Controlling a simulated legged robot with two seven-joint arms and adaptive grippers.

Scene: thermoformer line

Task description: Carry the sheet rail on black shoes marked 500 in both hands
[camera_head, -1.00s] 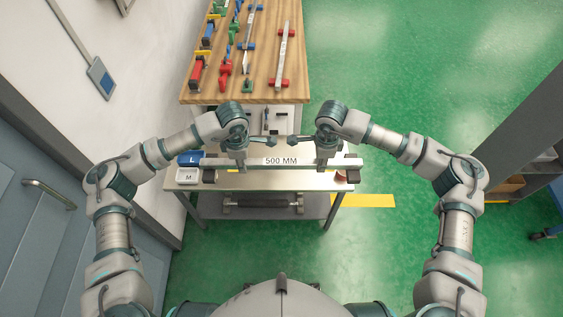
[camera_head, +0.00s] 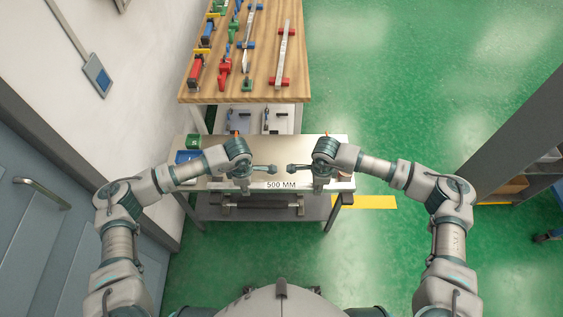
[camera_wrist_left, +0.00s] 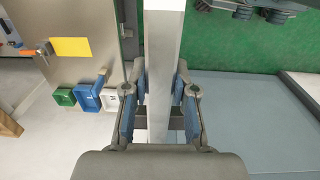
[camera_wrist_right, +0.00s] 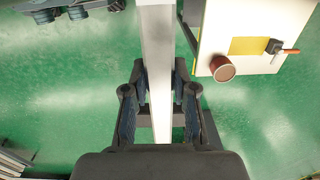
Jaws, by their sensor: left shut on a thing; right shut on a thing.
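The sheet rail (camera_head: 281,184), a long pale bar labelled 500 MM, lies level across the head view near the front edge of the steel table (camera_head: 285,150). My left gripper (camera_head: 241,183) is shut on it left of the label. My right gripper (camera_head: 320,183) is shut on it right of the label. The rail runs between the fingers in the left wrist view (camera_wrist_left: 164,60) and the right wrist view (camera_wrist_right: 157,60). The black shoes are hard to make out in the head view now.
Small green (camera_wrist_left: 64,97), blue (camera_wrist_left: 87,97) and white (camera_wrist_left: 110,97) bins sit along the table's edge. A reddish cup (camera_wrist_right: 222,68) is at its other side. Another bar (camera_head: 262,207) lies on the lower shelf. A wooden bench (camera_head: 262,90) with tools stands behind. Green floor is open at right.

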